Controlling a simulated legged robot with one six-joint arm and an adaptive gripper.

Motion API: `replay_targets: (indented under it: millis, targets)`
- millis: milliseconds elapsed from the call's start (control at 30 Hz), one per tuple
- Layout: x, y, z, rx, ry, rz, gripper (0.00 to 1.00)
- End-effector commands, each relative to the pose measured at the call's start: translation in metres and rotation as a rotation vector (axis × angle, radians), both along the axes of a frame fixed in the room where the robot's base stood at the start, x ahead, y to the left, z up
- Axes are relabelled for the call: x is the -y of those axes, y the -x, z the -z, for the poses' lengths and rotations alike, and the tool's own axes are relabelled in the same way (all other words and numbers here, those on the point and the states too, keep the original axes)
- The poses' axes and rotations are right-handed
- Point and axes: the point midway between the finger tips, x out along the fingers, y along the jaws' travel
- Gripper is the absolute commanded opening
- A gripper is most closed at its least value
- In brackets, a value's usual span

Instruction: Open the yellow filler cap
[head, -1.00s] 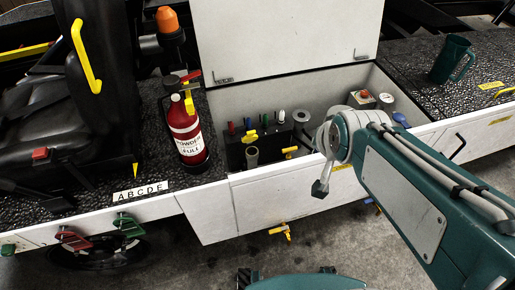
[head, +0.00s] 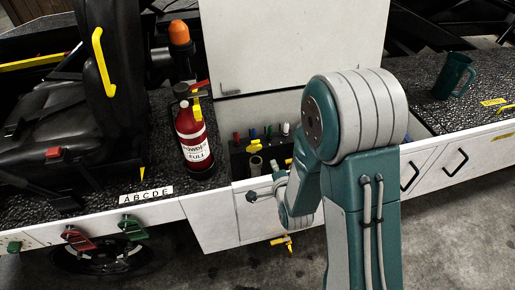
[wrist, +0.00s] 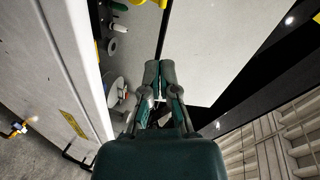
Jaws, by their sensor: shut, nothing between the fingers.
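In the head view, a small yellow part (head: 288,161) shows in the open compartment beside my arm, mostly hidden. Another yellow part (head: 254,146) sits above a pale cylinder (head: 256,165) there. I cannot tell which is the filler cap. In the wrist view, a yellow piece (wrist: 160,3) is cut off at the top edge. My gripper (wrist: 160,68) is shut and empty, with its fingers together, apart from that yellow piece. In the head view, my arm's folded links cover much of the compartment, and the fingers are not clear.
The raised white lid (head: 290,45) stands behind the compartment. Several coloured handles (head: 268,132) stand inside it. A red extinguisher (head: 194,140) is left of it; a green mug (head: 454,77) is at right. A yellow valve (head: 283,242) hangs below the front panel. A reel (wrist: 113,90) is left of my fingers.

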Motion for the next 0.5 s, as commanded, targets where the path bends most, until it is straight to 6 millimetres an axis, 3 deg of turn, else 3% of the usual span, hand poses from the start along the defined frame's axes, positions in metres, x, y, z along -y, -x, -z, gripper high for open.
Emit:
replay_targets:
  millis: [33, 200, 367, 500]
  targets:
    - [-0.004, 0.005, 0.014, 0.007, -0.048, 0.002, 0.00]
    - [-0.013, 0.019, 0.035, 0.060, -0.205, 0.007, 0.00]
    - [-0.015, 0.024, 0.040, 0.086, -0.270, 0.007, 0.00]
    - [-0.018, 0.015, 0.040, 0.090, -0.276, 0.007, 0.00]
